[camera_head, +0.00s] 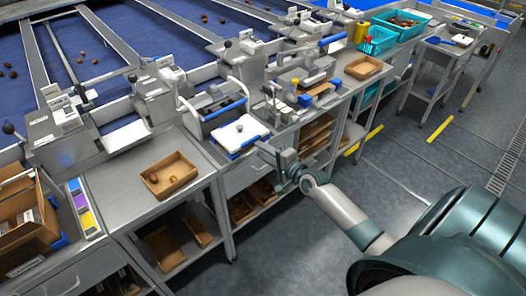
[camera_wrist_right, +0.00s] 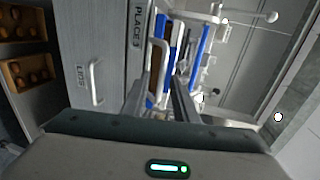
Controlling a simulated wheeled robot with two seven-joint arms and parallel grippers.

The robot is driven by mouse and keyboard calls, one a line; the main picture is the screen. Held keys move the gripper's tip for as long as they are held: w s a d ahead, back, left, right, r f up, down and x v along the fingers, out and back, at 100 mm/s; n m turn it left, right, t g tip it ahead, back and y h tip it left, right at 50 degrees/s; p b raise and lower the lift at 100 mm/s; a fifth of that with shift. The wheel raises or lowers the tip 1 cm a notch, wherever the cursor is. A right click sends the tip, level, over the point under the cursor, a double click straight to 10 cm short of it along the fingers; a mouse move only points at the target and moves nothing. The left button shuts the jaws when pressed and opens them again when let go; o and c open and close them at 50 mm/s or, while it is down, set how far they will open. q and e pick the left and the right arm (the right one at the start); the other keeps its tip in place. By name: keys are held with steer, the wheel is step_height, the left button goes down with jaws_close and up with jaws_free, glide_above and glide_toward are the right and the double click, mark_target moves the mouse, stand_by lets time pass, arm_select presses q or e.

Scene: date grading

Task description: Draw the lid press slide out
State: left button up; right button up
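A press-like station (camera_head: 222,100) with a grey handle frame stands on the steel bench. In front of it lies a white plate with blue side strips (camera_head: 240,133), which looks like the slide; I cannot read a label on it. My right gripper (camera_head: 272,154) is just right of the plate's front corner, at the bench's front edge. My left gripper is out of view.
A drawer labelled LIDS (camera_wrist_right: 82,75) with a bar handle is below the bench front, by my right gripper. A wooden tray (camera_head: 190,186) with a few dates stands to the left, another tray (camera_head: 364,66) to the right. The floor (camera_head: 300,245) in front is clear.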

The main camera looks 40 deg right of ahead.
steer(key=b+v, duration=0.3)
steer(key=v, duration=1.4)
steer(key=shift+s, duration=0.25)
stand_by(0.3)
steer(key=s+a+f+n+g+h+b, duration=0.15)
steer(key=s+f, duration=0.25)
steer(key=f, duration=0.9)
steer(key=s+f+n+g, duration=0.3)
steer(key=f, duration=0.9)
steer(key=s+a+f+n+g+h+b, duration=0.15)
steer(key=s+f, duration=0.25)
steer(key=f, duration=0.9)
steer(key=s+a+f+n+g, duration=0.4)
steer(key=s+a+f+n, duration=0.2)
steer(key=s+f, duration=0.6)
steer(key=s+a+f+n+g+y, duration=0.1)
steer(key=s+a+f+n+g, duration=0.3)
steer(key=s, duration=1.4)
steer(key=a+f+n, duration=0.3)
steer(key=a+f, duration=0.3)
steer(key=f, duration=0.2)
steer(key=shift+n+g+y, duration=0.3)
steer(key=shift+w, duration=0.1)
